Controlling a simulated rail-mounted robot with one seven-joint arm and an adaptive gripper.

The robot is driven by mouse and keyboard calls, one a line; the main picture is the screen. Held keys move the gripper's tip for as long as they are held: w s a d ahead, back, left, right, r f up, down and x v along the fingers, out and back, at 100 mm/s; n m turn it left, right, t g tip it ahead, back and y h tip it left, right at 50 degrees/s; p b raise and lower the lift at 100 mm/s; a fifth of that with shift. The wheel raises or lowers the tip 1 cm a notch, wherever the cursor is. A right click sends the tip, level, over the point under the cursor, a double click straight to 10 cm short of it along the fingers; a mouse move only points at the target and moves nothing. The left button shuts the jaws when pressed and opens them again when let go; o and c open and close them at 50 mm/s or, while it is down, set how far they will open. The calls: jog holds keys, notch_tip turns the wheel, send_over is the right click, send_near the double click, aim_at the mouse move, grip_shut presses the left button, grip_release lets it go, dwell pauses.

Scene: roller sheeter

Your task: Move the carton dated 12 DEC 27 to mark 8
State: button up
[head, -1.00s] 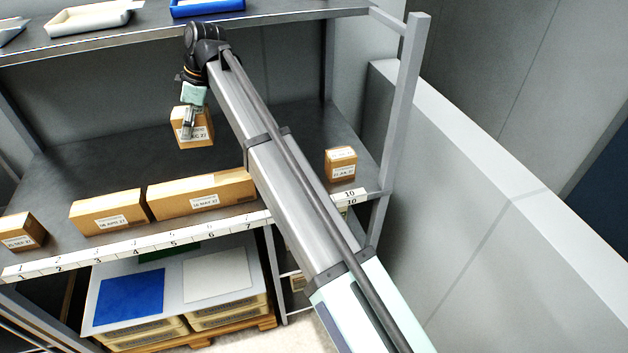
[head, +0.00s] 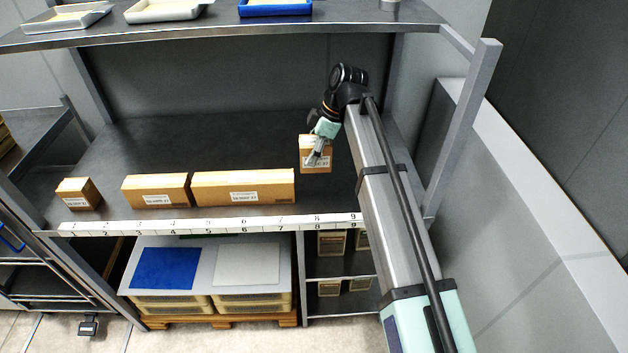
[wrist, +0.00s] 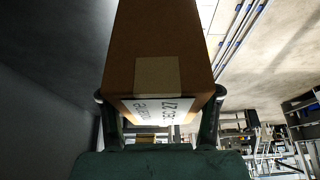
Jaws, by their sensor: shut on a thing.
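My gripper (head: 316,150) is shut on a small brown carton (head: 316,165) with a white date label on its front. Only part of the date can be read; it ends in 27. In the wrist view the carton (wrist: 158,50) fills the space between the two fingers, its label (wrist: 158,108) upside down near my palm. In the head view the carton is upright over the rear part of the shelf, roughly in line with mark 8 (head: 318,218) on the front strip. I cannot tell whether its base touches the shelf.
On the shelf (head: 120,150) stand a small carton (head: 78,194) near mark 1, a wider carton (head: 157,190) and a long carton (head: 243,187) ending near mark 7. The shelf front behind mark 8 looks clear. My arm hides the right end. An upper shelf (head: 230,33) holds trays.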

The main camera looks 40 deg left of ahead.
aim_at(329, 153)
notch_tip(329, 153, down, 12)
jog(key=p, duration=0.2)
jog(key=shift+p, duration=0.3)
jog(key=shift+f, duration=0.1)
jog(key=shift+f, duration=0.1)
jog(key=o, duration=1.3)
jog(key=shift+c, duration=0.2)
jog(key=b+v, duration=0.3)
jog(key=v, duration=0.9)
jog(key=shift+a, duration=0.1)
